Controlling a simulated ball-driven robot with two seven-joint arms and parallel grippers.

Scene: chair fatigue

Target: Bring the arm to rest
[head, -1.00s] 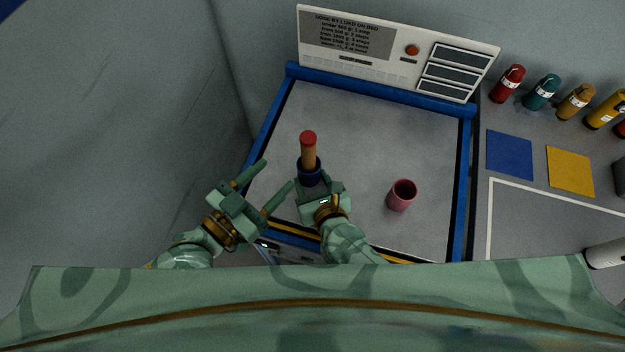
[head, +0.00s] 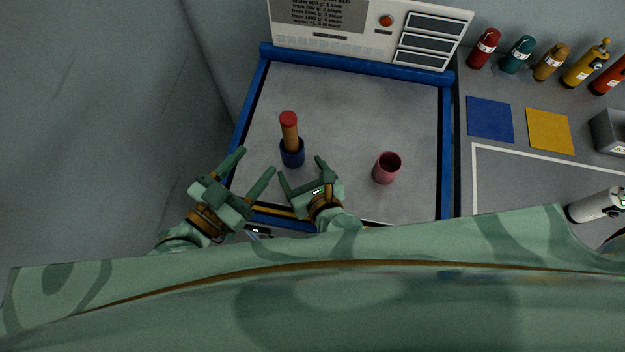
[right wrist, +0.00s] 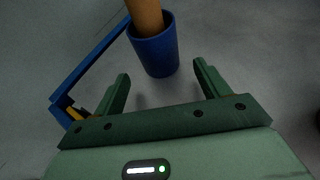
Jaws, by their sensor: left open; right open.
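My right gripper (head: 302,174) is open and empty at the front part of the grey work surface (head: 345,115). Just beyond it a blue cup (head: 292,158) stands upright with a tan, red-topped stick (head: 289,130) in it. In the right wrist view the blue cup (right wrist: 155,50) is ahead of the open fingers (right wrist: 162,88), with a gap between. My left gripper (head: 255,165) is open and empty at the surface's left front edge. A pink cup (head: 386,168) stands upright to the right of my right gripper.
A blue rail (head: 350,59) borders the surface, with a white panel (head: 370,32) behind it. On the right are several bottles (head: 519,54), a blue square (head: 490,119) and a yellow square (head: 550,132). The middle of the surface is clear.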

